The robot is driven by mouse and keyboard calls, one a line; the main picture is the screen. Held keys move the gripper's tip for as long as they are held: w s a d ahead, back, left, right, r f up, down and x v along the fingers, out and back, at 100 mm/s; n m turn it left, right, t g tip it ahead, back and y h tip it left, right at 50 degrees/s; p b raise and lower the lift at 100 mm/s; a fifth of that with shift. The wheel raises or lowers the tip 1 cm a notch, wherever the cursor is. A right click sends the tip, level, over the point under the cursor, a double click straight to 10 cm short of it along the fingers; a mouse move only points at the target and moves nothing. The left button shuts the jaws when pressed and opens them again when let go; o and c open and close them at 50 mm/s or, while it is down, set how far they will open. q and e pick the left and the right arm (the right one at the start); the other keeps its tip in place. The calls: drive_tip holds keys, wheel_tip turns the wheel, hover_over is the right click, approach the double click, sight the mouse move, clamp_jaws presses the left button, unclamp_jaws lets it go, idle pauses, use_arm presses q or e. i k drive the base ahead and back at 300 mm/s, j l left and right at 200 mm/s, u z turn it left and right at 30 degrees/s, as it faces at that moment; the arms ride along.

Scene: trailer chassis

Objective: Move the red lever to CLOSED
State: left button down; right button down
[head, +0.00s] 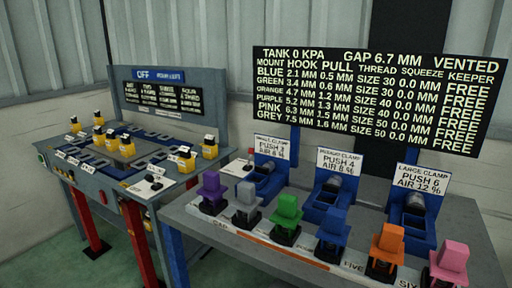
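I cannot clearly make out the red lever or any CLOSED marking. A small red tip (251,151) shows at the left rear of the right bench, above a white label (241,167), and it is too small to tell whether it is the lever. Another small reddish part (83,199) sits on the front of the left console and is also unclear. Neither of my grippers is in view.
The right bench (333,280) carries a row of coloured blocks, including a green one (288,207), before three labelled clamps. A black board (376,100) reads TANK 0 KPA and VENTED. The left console (61,167) holds several yellow parts and an OFF panel (158,75).

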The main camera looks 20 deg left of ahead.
sight(251, 151)
drive_tip(key=j+u, duration=0.15)
drive_tip(key=u, duration=0.2)
drive_tip(key=i+j+u, duration=0.1)
drive_tip(key=u, duration=0.25)
drive_tip(key=i+j+u, duration=0.5)
drive_tip(key=i+j, duration=0.15)
drive_tip(key=i, duration=0.2)
drive_tip(key=i+j, duration=0.65)
drive_tip(key=i, duration=0.3)
drive_tip(key=j+u, duration=0.05)
